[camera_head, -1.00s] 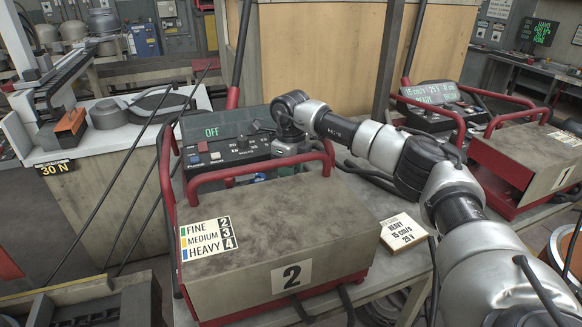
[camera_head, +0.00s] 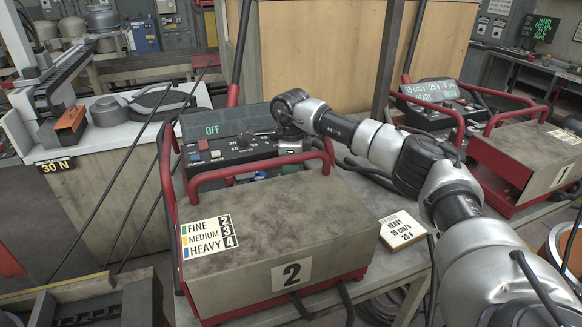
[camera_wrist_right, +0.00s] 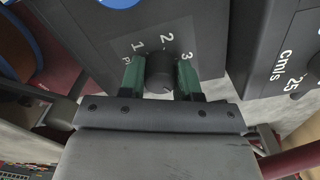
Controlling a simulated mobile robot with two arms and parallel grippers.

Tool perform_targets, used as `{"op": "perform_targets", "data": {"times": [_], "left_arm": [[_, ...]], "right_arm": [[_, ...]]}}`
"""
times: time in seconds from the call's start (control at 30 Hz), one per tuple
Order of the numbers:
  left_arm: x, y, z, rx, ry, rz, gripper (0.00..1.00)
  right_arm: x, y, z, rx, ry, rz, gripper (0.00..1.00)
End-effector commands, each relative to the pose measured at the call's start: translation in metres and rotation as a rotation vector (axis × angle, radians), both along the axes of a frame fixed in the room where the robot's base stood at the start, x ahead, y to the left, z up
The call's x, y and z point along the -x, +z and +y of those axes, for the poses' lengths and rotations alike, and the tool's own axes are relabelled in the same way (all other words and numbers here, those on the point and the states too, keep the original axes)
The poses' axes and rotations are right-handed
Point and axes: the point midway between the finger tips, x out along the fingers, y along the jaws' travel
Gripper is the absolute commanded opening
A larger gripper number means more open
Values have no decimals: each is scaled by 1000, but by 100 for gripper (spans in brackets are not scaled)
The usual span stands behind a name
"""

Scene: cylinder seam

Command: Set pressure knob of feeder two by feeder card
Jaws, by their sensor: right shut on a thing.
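Feeder two is the grey box with a red frame (camera_head: 280,235), labelled "2". Its card (camera_head: 207,238) reads FINE 2, MEDIUM 3, HEAVY 4. Its control panel (camera_head: 230,155) stands behind, with a display (camera_head: 212,130) reading OFF. In the right wrist view, my right gripper (camera_wrist_right: 161,78) has its green fingers on both sides of a dark round knob (camera_wrist_right: 160,70). The numbers 1, 2 and 3 show around it; its pointer is not clear. In the head view my right gripper (camera_head: 288,146) is at the panel's right side, and the knob is hidden. My left gripper is not in view.
A card (camera_head: 402,230) reading HEAVY, 15 cm/s, 25 V lies on the bench right of feeder two. Feeder one (camera_head: 535,160) stands at right, its display (camera_head: 430,91) lit. Red tube handles (camera_head: 262,165) arch in front of the panel. A "30 N" sign (camera_head: 55,166) hangs at left.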

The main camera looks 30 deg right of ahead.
Motion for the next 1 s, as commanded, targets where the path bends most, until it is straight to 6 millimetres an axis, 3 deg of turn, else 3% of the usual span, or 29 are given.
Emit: {"op": "perform_targets", "data": {"times": [0.3, 0.33, 0.5, 0.8, 1.0], "left_arm": [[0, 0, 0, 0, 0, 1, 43], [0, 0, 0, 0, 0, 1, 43], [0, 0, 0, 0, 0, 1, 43], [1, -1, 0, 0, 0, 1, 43], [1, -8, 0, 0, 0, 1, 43]], "right_arm": [[-1, 2, 0, -2, 0, -6, 9], [-1, 2, 0, -2, 0, -6, 36], [-1, 1, 0, -1, 0, -5, 58], [0, 3, 0, 0, 0, -3, 58], [-1, 31, 0, -1, 0, -8, 58]]}}
